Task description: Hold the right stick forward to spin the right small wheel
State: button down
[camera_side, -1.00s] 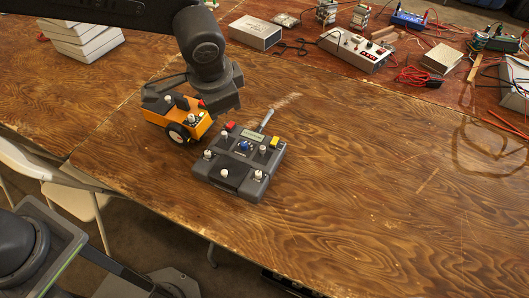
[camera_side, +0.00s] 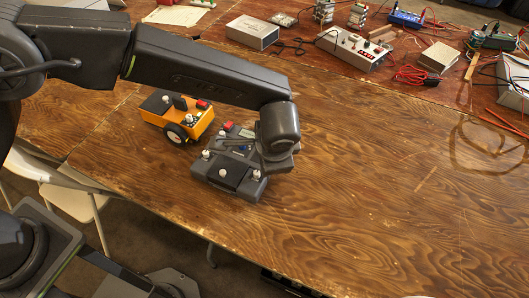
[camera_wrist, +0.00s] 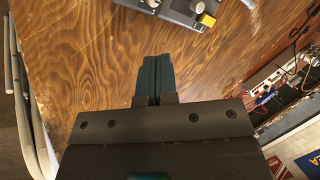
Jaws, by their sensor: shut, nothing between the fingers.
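The grey remote control (camera_side: 213,172) lies on the table in the side view, with several white-knobbed sticks. One white knob (camera_side: 257,175) shows at its near right corner. My wrist covers its right far part. In the wrist view only an edge of the remote control (camera_wrist: 178,14) shows at the top, with a white knob (camera_wrist: 197,6) and a yellow button (camera_wrist: 208,20). My gripper (camera_wrist: 155,60) is shut and empty, apart from the knobs in that view. Its fingertips are hidden in the side view. The orange wheeled car (camera_side: 178,116) stands left behind the remote control; one wheel (camera_side: 176,134) shows.
A grey power box (camera_side: 350,48), a pale box (camera_side: 252,32) and red wires (camera_side: 415,75) lie along the back. The wooden table (camera_side: 390,190) is clear to the right. A white chair (camera_side: 85,205) stands at the left edge.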

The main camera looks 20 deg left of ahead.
jog(key=x, duration=0.9)
jog(key=shift+f, duration=0.15)
jog(key=w+a, duration=0.2)
jog(key=shift+w+f, duration=0.25)
jog(key=shift+w+a, duration=0.25)
jog(key=shift+w, duration=0.15)
jog(key=shift+w, duration=0.1)
